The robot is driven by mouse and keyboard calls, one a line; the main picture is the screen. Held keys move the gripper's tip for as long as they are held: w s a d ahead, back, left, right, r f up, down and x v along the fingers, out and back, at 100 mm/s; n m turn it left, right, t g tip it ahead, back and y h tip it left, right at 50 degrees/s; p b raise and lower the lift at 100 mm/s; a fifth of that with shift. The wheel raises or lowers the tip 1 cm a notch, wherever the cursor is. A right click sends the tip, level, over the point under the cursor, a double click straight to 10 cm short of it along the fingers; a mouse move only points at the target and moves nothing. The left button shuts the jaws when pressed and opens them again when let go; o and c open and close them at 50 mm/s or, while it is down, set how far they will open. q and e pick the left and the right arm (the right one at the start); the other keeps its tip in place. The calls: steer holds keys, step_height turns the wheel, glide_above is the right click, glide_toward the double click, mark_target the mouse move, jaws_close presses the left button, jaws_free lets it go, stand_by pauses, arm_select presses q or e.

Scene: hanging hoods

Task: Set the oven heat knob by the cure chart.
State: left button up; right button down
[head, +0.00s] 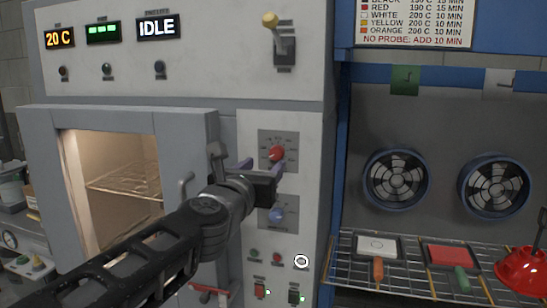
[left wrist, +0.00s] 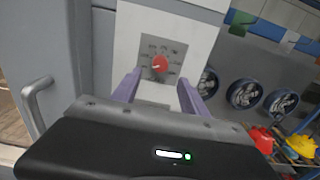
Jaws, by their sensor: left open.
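A red knob (head: 277,153) sits on a grey dial plate on the oven's control panel. In the left wrist view the red knob (left wrist: 160,63) is straight ahead, between and beyond the fingers. My left gripper (head: 262,170) is open in front of the panel, just by the knob; its purple fingers (left wrist: 158,88) stand apart with nothing between them. A blue knob (head: 277,215) is on a second plate below. The cure chart (head: 415,22) is at the top right; its top is cut off, and rows for red, white, yellow and orange show. My right gripper is not in view.
The oven door opening (head: 110,190) shows a lit wire rack. Displays read 20 C and IDLE (head: 158,28). A yellow-topped lever (head: 270,20) sits above the knobs. Right, a wire shelf (head: 400,285) holds coloured panels and a red hood (head: 524,272) below two fans.

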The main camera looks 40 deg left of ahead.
mark_target(275, 155)
arm_select(q)
steer(key=x, duration=0.7)
steer(key=shift+w+a, duration=0.15)
steer(key=shift+w, duration=0.25)
steer(key=shift+c, duration=0.3)
jaws_close()
